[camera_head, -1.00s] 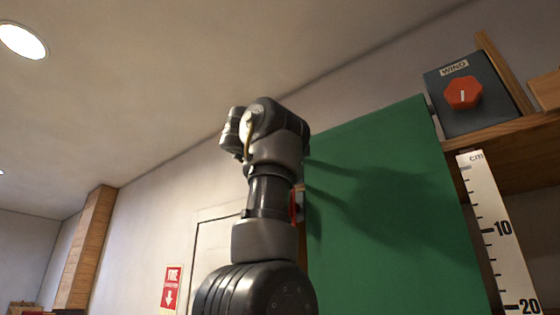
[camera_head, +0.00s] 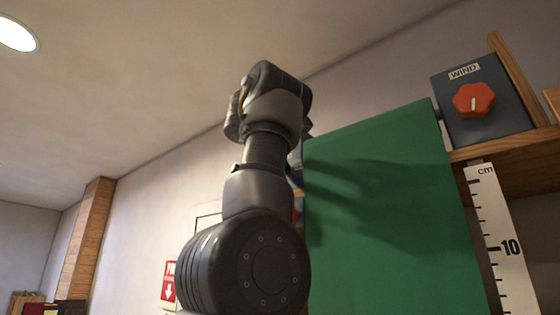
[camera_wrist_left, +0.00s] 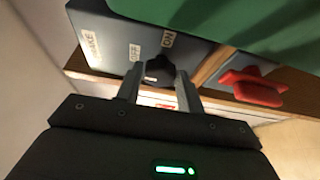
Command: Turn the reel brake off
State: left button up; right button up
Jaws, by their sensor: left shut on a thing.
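The reel brake is a grey-blue box (camera_wrist_left: 112,38) in the left wrist view, with a BRAKE label and OFF and ON labels. A black knob (camera_wrist_left: 158,67) sits on it just below the OFF and ON labels. My left gripper (camera_wrist_left: 158,82) has one finger on each side of the knob and is shut on it. Which label the knob points to cannot be told. In the head view my left arm stands in the middle; its gripper and the brake are hidden there. My right gripper is not in view.
A green panel (camera_head: 390,200) stands right beside my left arm. A box with a WIND label (camera_head: 480,75) and a red knob (camera_head: 474,99) sits on a wooden shelf. A centimetre scale (camera_head: 500,245) hangs below. A red handle (camera_wrist_left: 252,86) is right of the brake.

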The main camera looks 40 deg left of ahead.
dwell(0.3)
pick_arm(q)
jog(key=o, duration=1)
jog(key=b+v, duration=0.5)
jog(key=v, duration=0.5)
jog(key=shift+s+d, duration=0.15)
jog(key=shift+s, duration=0.25)
